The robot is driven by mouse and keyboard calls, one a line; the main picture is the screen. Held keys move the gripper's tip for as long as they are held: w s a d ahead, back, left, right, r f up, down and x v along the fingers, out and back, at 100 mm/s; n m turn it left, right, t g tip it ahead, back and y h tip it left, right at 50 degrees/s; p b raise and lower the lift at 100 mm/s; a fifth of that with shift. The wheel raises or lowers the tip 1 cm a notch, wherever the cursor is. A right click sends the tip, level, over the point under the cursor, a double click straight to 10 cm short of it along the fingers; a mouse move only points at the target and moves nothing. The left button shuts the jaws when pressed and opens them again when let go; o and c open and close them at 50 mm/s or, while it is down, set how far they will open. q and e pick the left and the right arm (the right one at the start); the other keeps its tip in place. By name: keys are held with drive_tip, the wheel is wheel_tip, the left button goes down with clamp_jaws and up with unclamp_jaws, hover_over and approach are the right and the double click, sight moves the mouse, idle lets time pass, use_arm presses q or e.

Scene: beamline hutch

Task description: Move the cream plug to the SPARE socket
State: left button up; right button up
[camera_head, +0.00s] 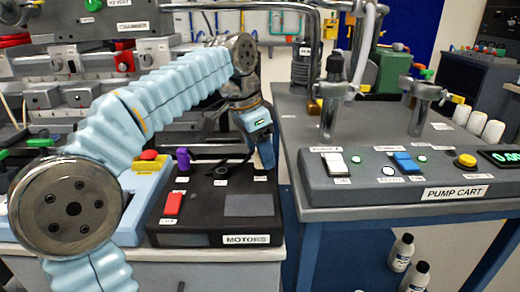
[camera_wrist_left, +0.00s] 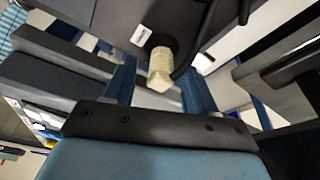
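The cream plug (camera_wrist_left: 161,70) shows in the left wrist view, standing out from a dark round socket on a dark panel. My left gripper (camera_wrist_left: 158,82) has its two blue fingers apart, one on each side of the plug, with visible gaps. A purple plug (camera_head: 183,158) stands at the box's back left. The small labels are too blurred to read, so I cannot tell which socket is SPARE. My right gripper is not in view.
A black cable (camera_head: 222,164) lies across the back of the MOTORS box. A red switch (camera_head: 172,204) is at its front left. The PUMP CART (camera_head: 330,197) stands close on the right, with metal posts on top. A red button (camera_head: 149,155) sits left of the box.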

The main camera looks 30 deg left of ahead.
use_arm(q)
drive_tip(key=p+v, duration=0.3)
drive_tip(key=v, duration=1)
drive_tip(key=shift+r, duration=0.4)
drive_tip(key=shift+s, duration=0.1)
